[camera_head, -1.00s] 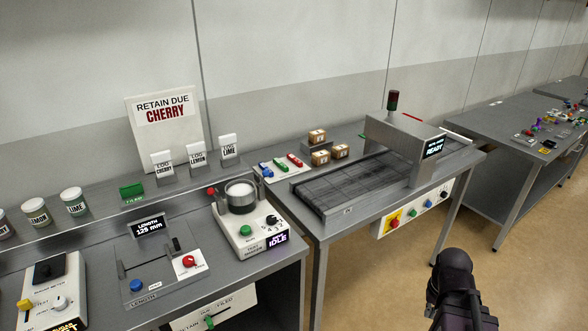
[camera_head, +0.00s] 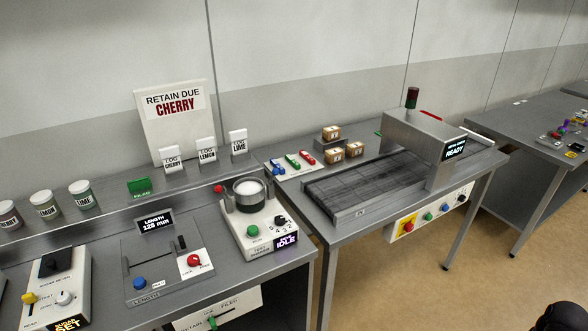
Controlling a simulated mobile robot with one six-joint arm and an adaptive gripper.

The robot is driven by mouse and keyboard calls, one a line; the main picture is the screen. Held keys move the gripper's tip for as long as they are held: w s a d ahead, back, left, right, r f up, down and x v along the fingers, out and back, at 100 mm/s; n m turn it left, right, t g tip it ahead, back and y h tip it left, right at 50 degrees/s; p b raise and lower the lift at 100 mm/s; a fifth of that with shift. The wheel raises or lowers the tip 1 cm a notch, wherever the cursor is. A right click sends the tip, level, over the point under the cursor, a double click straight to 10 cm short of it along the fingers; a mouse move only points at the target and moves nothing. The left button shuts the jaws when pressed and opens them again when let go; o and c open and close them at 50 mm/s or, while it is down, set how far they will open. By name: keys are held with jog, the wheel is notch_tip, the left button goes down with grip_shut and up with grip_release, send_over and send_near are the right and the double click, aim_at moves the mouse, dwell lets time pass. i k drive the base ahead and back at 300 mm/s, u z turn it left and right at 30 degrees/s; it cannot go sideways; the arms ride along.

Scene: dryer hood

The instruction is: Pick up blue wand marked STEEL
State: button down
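A white tray (camera_head: 308,172) at the left end of the conveyor bench holds three short wands side by side: blue, green and red. The blue wand (camera_head: 279,171) lies at the tray's left, nearest the front edge. Its marking is too small to read. The green wand (camera_head: 292,161) lies in the middle and the red wand (camera_head: 307,157) at the right. A dark rounded part of my arm shows at the bottom right edge, far from the tray. My gripper's fingers are not in view.
The conveyor (camera_head: 370,188) and its grey hood (camera_head: 425,135) stand right of the tray. Small brown boxes (camera_head: 355,149) sit behind the conveyor. A machine with a round bowl (camera_head: 248,194) stands left of the tray. Open floor (camera_head: 400,290) lies in front.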

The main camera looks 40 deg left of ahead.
aim_at(276, 164)
jog(key=z, duration=0.1)
jog(key=k, duration=1.15)
jog(key=u, duration=1.5)
jog(key=i, duration=1)
jog(key=z, duration=0.1)
